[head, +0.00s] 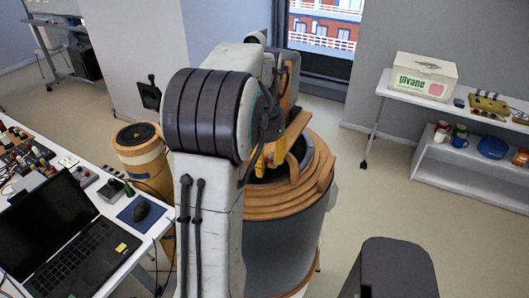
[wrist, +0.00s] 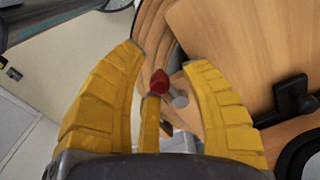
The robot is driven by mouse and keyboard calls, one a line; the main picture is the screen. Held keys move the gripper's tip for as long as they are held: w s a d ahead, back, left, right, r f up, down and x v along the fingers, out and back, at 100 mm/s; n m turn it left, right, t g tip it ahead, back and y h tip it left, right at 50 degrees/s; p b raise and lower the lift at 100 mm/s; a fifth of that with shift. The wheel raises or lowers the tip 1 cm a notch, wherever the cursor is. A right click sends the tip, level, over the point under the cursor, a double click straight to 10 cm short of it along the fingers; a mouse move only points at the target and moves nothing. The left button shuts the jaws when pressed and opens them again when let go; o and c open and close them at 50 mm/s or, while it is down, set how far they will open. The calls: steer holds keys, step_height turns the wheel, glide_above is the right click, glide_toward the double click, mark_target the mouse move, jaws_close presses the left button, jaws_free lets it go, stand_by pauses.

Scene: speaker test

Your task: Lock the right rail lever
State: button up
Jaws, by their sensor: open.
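In the wrist view a small red knob (wrist: 159,82) shows between the yellow fingers of my gripper (wrist: 167,58), with a short grey pin (wrist: 179,100) beside it. The knob looks like the end of the lever, but the lever's body is mostly hidden. My gripper is open, with its fingers spread on both sides of the knob; contact cannot be told. In the head view my gripper (head: 269,155) is over the round wooden speaker (head: 295,205), mostly behind my arm. The lever is hidden there.
A black latch-like part (wrist: 295,98) is on the wood at the right of the wrist view. In the head view a desk with a laptop (head: 70,245) stands left, next to a smaller wooden drum (head: 140,150). A white shelf (head: 465,178) stands right.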

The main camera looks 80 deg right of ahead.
mark_target(265, 159)
step_height(265, 159, up, 12)
stand_by(0.6)
stand_by(0.9)
